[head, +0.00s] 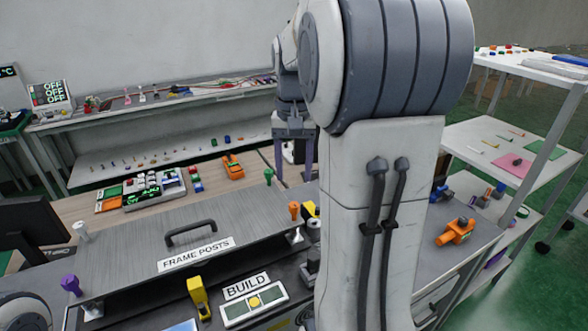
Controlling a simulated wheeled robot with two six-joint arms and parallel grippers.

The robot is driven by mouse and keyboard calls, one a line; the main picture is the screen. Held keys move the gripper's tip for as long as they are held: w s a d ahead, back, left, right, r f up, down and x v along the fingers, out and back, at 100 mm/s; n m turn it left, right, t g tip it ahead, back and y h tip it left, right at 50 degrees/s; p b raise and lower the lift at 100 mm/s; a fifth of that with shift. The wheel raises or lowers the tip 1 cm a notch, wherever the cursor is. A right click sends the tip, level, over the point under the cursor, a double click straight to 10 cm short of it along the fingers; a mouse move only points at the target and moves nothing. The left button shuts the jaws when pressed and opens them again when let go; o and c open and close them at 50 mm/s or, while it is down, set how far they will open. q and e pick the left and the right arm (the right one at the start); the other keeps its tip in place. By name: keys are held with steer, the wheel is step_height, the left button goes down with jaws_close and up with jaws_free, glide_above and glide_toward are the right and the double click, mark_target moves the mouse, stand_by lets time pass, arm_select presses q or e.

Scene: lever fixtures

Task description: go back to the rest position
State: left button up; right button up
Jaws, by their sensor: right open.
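My right arm fills the middle of the head view and hides much of the bench behind it. My right gripper (294,165) is at the arm's far end, pointing down over the far part of the bench, with its two fingers apart. I see nothing held between them. A white rounded part at the lower left corner looks like my left arm; the left gripper is not in view.
A grey panel labelled FRAME POSTS (140,240) has a dark handle and coloured posts. A BUILD box (254,303) stands nearer, beside a yellow lever (199,297). An orange fixture (456,231) is right of my arm. Shelves (500,140) stand at right.

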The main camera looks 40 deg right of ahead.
steer(key=shift+a+r, duration=0.1)
stand_by(0.5)
steer(key=s+a+f+n, duration=0.15)
steer(key=a+n, duration=0.25)
steer(key=a, duration=0.5)
steer(key=a+f+n, duration=0.3)
steer(key=a, duration=0.7)
steer(key=s+a+f+n, duration=0.3)
steer(key=s+a+n, duration=0.1)
steer(key=s+a, duration=0.2)
steer(key=s+a+f+n+y, duration=0.1)
steer(key=s+a+f+n, duration=0.2)
steer(key=s+a+n, duration=0.2)
steer(key=s+a, duration=0.1)
steer(key=s, duration=0.2)
steer(key=shift+s, duration=0.2)
steer(key=shift+f, duration=0.1)
